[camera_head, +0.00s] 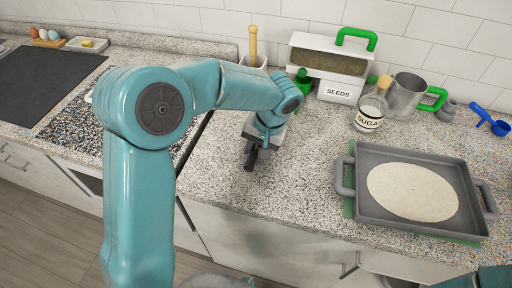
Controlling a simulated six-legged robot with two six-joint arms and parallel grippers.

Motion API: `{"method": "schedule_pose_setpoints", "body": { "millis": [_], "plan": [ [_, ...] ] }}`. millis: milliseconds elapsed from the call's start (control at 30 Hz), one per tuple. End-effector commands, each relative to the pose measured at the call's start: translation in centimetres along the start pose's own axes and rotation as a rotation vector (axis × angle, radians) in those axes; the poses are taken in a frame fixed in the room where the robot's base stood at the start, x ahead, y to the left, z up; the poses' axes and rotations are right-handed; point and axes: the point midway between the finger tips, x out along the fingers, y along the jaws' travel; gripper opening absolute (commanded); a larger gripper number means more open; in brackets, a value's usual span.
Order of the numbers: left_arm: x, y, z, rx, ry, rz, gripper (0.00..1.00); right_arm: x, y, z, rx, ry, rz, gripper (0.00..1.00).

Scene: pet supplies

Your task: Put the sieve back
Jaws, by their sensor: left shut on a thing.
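My left gripper (252,160) is above the counter near the middle of the head view, pointing down. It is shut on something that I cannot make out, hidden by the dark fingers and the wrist. A metal cup with a green handle (404,96) stands upright at the back right, beside the sugar jar. It may be a cup-type sieve, but I cannot see inside it. It is well apart from my left gripper. My right gripper is not in view.
A grey tray (348,192) holding a flat dough round (412,191) lies at the right. A sugar jar (370,113), a seeds box (338,90) and blue measuring spoons (488,120) stand behind. The counter between my left gripper and the tray is clear.

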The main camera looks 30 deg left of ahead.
Motion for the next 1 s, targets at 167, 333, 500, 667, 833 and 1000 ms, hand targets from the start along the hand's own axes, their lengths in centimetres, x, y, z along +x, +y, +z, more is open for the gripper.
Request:
{"method": "schedule_pose_setpoints", "body": {
  "millis": [167, 333, 500, 667, 833, 1000],
  "plan": [
    [0.1, 0.0, 0.0, 0.0, 0.001, 0.0, 0.0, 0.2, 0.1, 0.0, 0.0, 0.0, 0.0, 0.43],
    [0.2, 0.1, 0.0, 0.0, 0.001, 0.0, 0.55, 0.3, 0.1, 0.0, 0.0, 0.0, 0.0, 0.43],
    [0.2, 0.1, 0.0, 0.0, 0.001, 0.0, 0.55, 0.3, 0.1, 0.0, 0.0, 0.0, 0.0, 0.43],
    [-0.1, 0.0, 0.0, 0.0, 0.001, 0.0, 0.55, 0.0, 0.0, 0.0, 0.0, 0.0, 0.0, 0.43],
    [-2.4, 0.0, -0.1, 0.0, 0.006, 0.002, 0.55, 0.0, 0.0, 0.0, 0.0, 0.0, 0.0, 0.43],
    [-6.6, 0.1, -0.1, 0.0, 0.006, 0.003, 0.55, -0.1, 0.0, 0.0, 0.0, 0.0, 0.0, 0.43]
  ]
}}
